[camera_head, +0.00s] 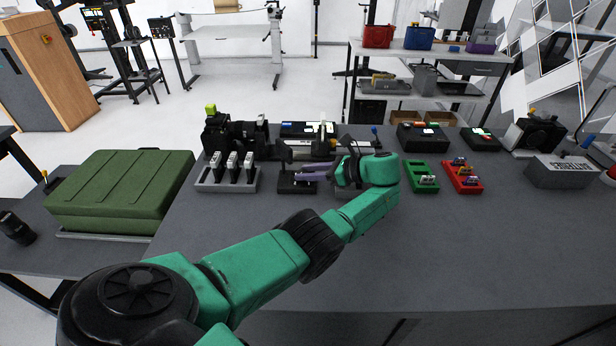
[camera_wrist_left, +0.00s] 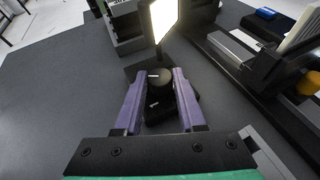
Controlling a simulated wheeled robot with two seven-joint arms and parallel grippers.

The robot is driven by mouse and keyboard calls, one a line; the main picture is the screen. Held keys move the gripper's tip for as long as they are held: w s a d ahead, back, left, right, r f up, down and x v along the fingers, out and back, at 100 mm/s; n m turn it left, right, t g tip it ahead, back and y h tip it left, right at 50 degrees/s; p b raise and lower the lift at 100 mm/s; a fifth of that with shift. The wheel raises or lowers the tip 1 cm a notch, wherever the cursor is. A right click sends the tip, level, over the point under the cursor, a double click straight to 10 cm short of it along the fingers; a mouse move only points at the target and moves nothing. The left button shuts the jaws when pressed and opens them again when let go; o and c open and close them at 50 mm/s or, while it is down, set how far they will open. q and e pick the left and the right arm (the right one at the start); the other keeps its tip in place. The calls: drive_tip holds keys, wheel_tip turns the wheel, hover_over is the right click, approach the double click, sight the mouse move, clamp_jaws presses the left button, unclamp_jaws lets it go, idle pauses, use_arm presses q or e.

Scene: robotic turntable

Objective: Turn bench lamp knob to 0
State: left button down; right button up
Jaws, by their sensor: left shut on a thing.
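The bench lamp's round black knob (camera_wrist_left: 160,78) shows a short white mark in the left wrist view, pointing roughly sideways. It sits on a black lamp base (camera_wrist_left: 158,108). The lamp head (camera_wrist_left: 162,18) glows bright above it. My left gripper (camera_wrist_left: 159,73) has its purple fingers shut on the knob, one on each side. In the head view my left gripper (camera_head: 308,172) reaches the lamp base (camera_head: 290,187) from the right; the knob is too small to tell there. Any scale around the knob is unreadable. My right gripper is not in view.
A grey rack (camera_head: 212,184) with several dark devices stands left of the lamp. A green bin (camera_head: 422,184) and a red bin (camera_head: 464,186) lie to the right. A green case (camera_head: 122,188) is at the far left. The front right of the bench is clear.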

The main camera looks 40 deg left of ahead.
use_arm(q)
drive_tip(key=c, duration=0.5)
unclamp_jaws()
drive_tip(key=shift+a, duration=0.1)
drive_tip(key=shift+r, duration=0.35)
wheel_tip(320, 180, up, 19)
drive_tip(key=p, duration=0.2)
drive_tip(key=shift+r, duration=0.15)
drive_tip(key=shift+c, duration=0.3)
